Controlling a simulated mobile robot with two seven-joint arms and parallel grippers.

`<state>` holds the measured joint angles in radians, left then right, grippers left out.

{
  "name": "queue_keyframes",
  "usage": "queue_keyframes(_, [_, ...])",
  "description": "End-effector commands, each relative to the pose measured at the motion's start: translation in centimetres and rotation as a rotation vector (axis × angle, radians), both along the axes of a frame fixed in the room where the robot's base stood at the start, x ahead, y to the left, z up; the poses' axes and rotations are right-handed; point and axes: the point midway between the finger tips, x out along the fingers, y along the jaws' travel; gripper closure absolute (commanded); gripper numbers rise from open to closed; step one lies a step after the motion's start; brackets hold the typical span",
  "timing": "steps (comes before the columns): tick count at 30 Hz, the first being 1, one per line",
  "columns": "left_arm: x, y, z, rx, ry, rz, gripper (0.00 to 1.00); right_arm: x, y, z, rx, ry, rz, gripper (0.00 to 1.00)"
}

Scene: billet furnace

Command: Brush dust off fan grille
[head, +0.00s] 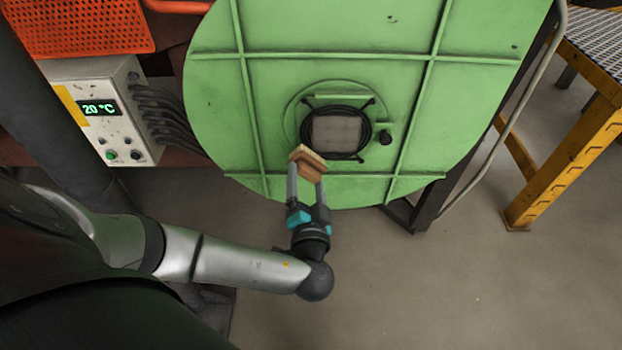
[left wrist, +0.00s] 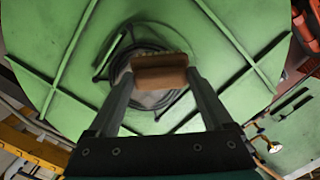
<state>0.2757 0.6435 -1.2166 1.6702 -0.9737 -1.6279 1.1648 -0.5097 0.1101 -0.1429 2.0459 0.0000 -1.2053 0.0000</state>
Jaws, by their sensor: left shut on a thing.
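The fan grille (head: 337,132) is a greyish-brown mesh square inside a dark round ring on the green round furnace face (head: 300,30). My left gripper (head: 307,180) is shut on a wooden brush (head: 308,165), a small block with a pale edge. The brush is just below and left of the grille in the head view. In the left wrist view the brush (left wrist: 160,72) sits between the fingers and covers part of the grille (left wrist: 155,98). I cannot tell whether the brush touches the grille. My right gripper is not in view.
A control box (head: 100,110) with a "20 °C" display and cables stands at the left. An orange perforated panel (head: 75,27) is above it. A yellow-framed table (head: 565,150) stands at the right. The floor (head: 450,290) at lower right is clear.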

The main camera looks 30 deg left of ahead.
Motion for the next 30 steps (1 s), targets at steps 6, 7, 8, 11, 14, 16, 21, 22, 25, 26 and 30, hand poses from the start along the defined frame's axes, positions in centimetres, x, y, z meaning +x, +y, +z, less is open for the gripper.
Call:
queue_keyframes(6, [-0.6, -0.3, -1.6, 0.028, -0.046, -0.05, 0.6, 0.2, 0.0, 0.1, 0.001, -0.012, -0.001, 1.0])
queue_keyframes(7, [-0.6, -0.3, -1.6, 0.03, -0.048, -0.052, 0.6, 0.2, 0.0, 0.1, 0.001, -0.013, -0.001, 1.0])
queue_keyframes(8, [-0.6, -0.3, -1.7, 0.03, -0.05, -0.054, 0.6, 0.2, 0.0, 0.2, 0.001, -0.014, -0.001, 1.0])
queue_keyframes(11, [-0.2, -0.1, -1.6, 0.032, -0.054, -0.057, 0.6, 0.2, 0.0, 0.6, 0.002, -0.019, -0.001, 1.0])
queue_keyframes(14, [0.6, 0.4, -1.6, 0.033, -0.056, -0.057, 0.6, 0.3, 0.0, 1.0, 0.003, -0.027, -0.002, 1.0])
queue_keyframes(16, [1.2, 0.8, -1.6, 0.033, -0.054, -0.057, 0.6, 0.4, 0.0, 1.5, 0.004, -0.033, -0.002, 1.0])
queue_keyframes(21, [2.7, 1.7, -1.6, 0.033, -0.054, -0.057, 0.6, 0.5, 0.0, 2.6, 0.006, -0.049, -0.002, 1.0])
queue_keyframes(22, [3.0, 1.9, -1.6, 0.033, -0.053, -0.056, 0.6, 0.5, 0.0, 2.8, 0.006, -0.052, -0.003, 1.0])
queue_keyframes(25, [3.6, 2.3, -1.7, 0.033, -0.053, -0.057, 0.6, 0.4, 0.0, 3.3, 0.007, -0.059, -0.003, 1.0])
queue_keyframes(26, [3.8, 2.4, -1.6, 0.033, -0.053, -0.057, 0.6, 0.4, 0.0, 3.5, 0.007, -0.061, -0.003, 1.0])
queue_keyframes(30, [4.3, 2.7, -1.6, 0.031, -0.05, -0.055, 0.6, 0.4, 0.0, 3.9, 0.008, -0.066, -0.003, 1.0])
